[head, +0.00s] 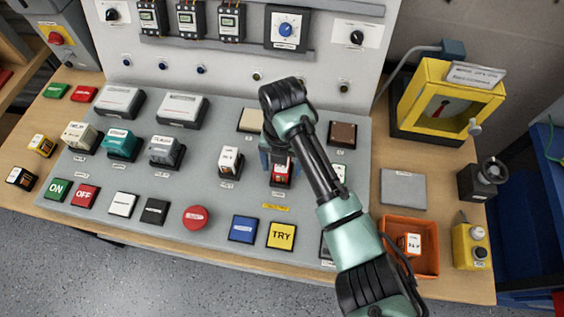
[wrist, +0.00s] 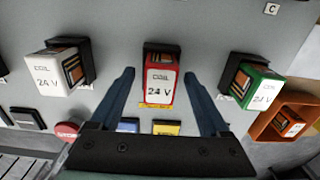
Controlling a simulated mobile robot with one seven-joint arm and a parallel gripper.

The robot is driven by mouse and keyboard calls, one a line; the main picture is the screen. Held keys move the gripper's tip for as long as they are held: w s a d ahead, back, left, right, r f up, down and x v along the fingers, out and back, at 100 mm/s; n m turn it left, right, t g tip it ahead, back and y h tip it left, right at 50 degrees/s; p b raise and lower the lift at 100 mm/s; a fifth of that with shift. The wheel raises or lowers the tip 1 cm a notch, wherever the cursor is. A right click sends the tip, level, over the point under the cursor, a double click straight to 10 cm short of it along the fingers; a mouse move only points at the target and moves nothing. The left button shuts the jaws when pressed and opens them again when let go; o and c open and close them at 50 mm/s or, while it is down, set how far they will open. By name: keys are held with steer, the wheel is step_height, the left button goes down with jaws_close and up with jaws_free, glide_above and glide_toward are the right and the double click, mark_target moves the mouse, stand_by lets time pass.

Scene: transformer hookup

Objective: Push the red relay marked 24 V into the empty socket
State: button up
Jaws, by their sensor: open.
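The red relay (wrist: 159,88), marked COIL 24 V, is in the middle of the wrist view. In the head view the red relay (head: 281,174) shows just below my gripper (head: 277,158), partly hidden by it. My gripper is open, with one finger on each side of the relay in the wrist view (wrist: 160,76); I see gaps between the fingers and the relay. A dark base (wrist: 162,47) shows behind the relay, apparently its socket. I cannot tell how deep the relay sits in it.
A white 24 V relay (wrist: 50,73) stands to the left, a green one (wrist: 259,86) to the right. An orange bin (head: 407,228) holds an orange-and-white relay (head: 408,243).

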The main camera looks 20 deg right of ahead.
steer(key=shift+r+p, duration=2.35)
steer(key=shift+r, duration=0.2)
step_height(320, 180, up, 13)
steer(key=p, duration=0.1)
